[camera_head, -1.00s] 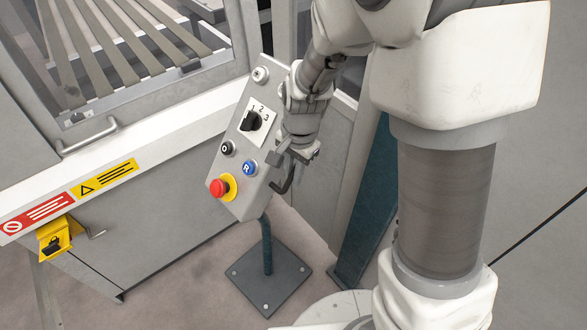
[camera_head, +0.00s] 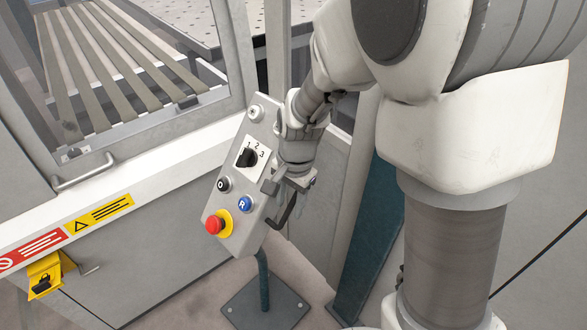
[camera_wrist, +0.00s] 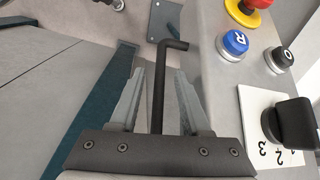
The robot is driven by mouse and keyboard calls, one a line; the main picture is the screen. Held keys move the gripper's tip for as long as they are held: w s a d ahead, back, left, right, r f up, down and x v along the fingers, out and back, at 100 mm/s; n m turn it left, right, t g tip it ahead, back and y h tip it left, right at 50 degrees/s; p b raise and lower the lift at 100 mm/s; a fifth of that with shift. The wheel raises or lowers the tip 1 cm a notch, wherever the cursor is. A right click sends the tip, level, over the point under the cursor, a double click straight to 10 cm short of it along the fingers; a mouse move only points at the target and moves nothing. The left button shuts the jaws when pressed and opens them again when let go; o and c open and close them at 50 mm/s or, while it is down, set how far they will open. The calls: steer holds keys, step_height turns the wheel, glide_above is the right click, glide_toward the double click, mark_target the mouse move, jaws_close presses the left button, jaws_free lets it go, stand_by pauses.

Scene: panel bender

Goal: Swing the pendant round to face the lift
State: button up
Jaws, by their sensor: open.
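The pendant (camera_head: 240,184) is a tilted grey control box on a dark post with a floor plate. Its face, with a red stop button, a blue R button and a black 1-2-3 selector, is turned towards the head camera. A bent black handle (camera_head: 287,211) sticks out from its right side. My gripper (camera_head: 293,187) is at that handle, close beside the box. In the wrist view, the handle (camera_wrist: 156,90) runs between my open fingers (camera_wrist: 161,82), with a gap on both sides. The pendant's edge (camera_wrist: 250,80) is right of the fingers. I cannot make out the lift.
The machine's grey front (camera_head: 150,255) and slatted, windowed bay stand behind and left of the pendant. A yellow lock box (camera_head: 46,274) is at lower left. A dark teal upright (camera_head: 372,235) stands close to the right of the pendant. The pendant's floor plate (camera_head: 285,308) lies below.

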step_height(320, 180, up, 15)
steer(key=s+d+p, duration=0.1)
steer(key=shift+s+d, duration=0.1)
steer(key=shift+d, duration=0.1)
steer(key=s+d+r+n+t, duration=0.2)
steer(key=s+d+n, duration=0.2)
steer(key=s, duration=0.3)
steer(key=s+d+r+n+t, duration=0.2)
steer(key=s+d+n, duration=0.2)
steer(key=s+d, duration=0.1)
steer(key=shift+s+r+t+h, duration=0.25)
steer(key=shift+s+t+h, duration=0.15)
steer(key=shift+s, duration=0.5)
stand_by(1.1)
